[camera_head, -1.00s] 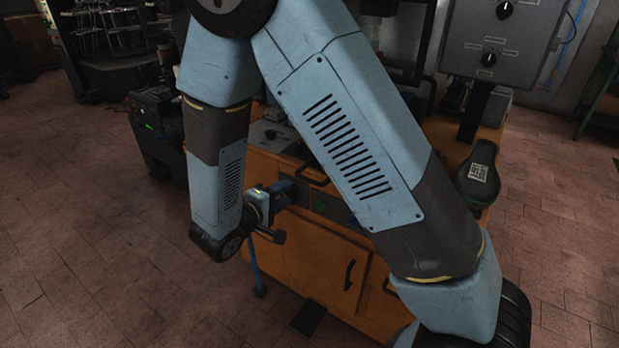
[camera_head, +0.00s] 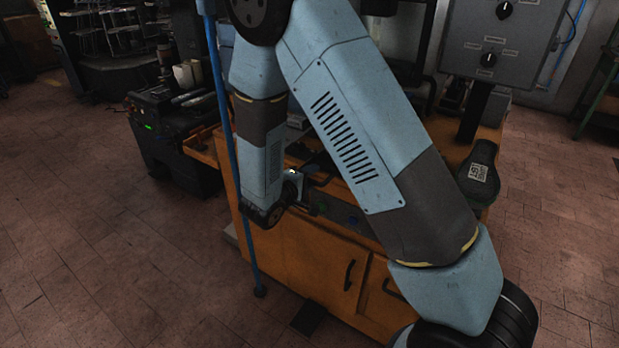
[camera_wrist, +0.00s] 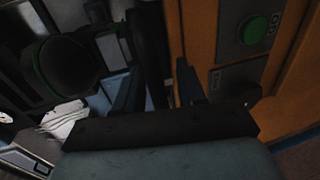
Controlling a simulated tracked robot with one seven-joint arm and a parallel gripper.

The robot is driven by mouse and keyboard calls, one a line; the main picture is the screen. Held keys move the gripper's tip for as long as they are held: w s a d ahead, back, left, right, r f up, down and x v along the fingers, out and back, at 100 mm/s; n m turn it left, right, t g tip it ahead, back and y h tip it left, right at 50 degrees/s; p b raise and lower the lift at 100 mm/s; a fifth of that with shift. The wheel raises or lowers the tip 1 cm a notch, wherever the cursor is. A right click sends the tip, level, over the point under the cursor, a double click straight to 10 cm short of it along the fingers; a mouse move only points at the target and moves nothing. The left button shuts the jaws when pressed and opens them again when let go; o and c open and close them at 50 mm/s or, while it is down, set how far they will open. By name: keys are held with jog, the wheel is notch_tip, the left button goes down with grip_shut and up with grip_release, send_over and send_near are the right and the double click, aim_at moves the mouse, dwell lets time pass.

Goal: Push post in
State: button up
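I cannot say for sure which part is the post. A thin blue upright pole (camera_head: 228,120) stands on the floor at the left front corner of the orange cabinet in the head view. My gripper (camera_head: 308,192) is at the cabinet's front, mostly hidden behind my forearm there. In the wrist view, the two dark fingers of my gripper (camera_wrist: 160,90) stand apart. A dark bar (camera_wrist: 152,45) shows between and beyond them; I cannot tell whether they touch it. A green button (camera_wrist: 255,29) is on a panel to the right of the fingers.
The orange cabinet (camera_head: 310,265) fills the middle of the head view. A black pad with a white label (camera_head: 478,175) is at its right, below a grey control box (camera_head: 500,40). A dark machine (camera_head: 165,125) stands at the left.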

grip_shut()
dwell(0.4)
